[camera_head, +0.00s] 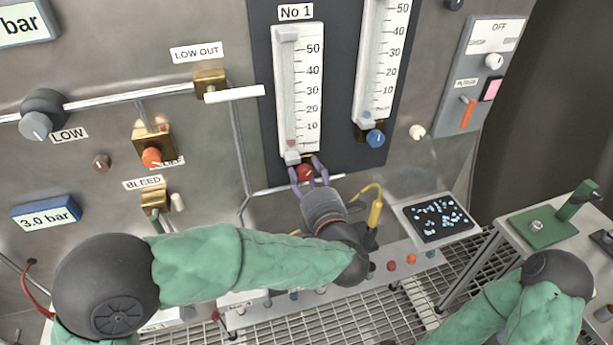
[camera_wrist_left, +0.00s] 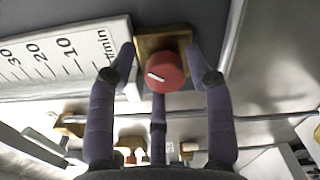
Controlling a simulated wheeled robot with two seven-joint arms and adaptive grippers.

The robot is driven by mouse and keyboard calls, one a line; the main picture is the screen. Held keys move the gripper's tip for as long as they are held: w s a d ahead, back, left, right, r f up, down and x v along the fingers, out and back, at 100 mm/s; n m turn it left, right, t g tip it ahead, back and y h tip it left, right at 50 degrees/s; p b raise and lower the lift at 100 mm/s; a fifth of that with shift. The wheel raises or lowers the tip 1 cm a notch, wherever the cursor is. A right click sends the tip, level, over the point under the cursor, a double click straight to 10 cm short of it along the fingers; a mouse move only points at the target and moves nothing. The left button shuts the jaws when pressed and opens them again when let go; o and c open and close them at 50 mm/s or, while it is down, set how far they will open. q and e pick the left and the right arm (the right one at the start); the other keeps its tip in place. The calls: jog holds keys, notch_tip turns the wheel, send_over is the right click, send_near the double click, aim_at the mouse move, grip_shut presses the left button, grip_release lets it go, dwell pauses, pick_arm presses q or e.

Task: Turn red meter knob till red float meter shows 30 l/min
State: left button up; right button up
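The red meter knob (camera_head: 305,172) sits at the foot of the white No 1 float meter (camera_head: 299,85). The meter's small red float (camera_head: 291,143) is low in the tube, below the 10 mark. My left gripper (camera_head: 308,168) reaches up to the knob from below. In the left wrist view, the red knob (camera_wrist_left: 164,74) with a white pointer line sits on a brass block. The gripper's dark purple fingers (camera_wrist_left: 161,66) stand spread on both sides of it, with gaps visible. A third finger is below. My right gripper is out of the head view; only part of that arm shows.
A second float meter (camera_head: 379,65) with a blue knob (camera_head: 375,138) stands to the right on the same dark panel. A white lever (camera_head: 234,93) and pipes are to the left.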

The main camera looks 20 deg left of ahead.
pick_arm(q)
jog(key=shift+s+f, duration=0.1)
jog(key=shift+f, duration=0.05)
jog(key=v, duration=1.2)
dwell(0.3)
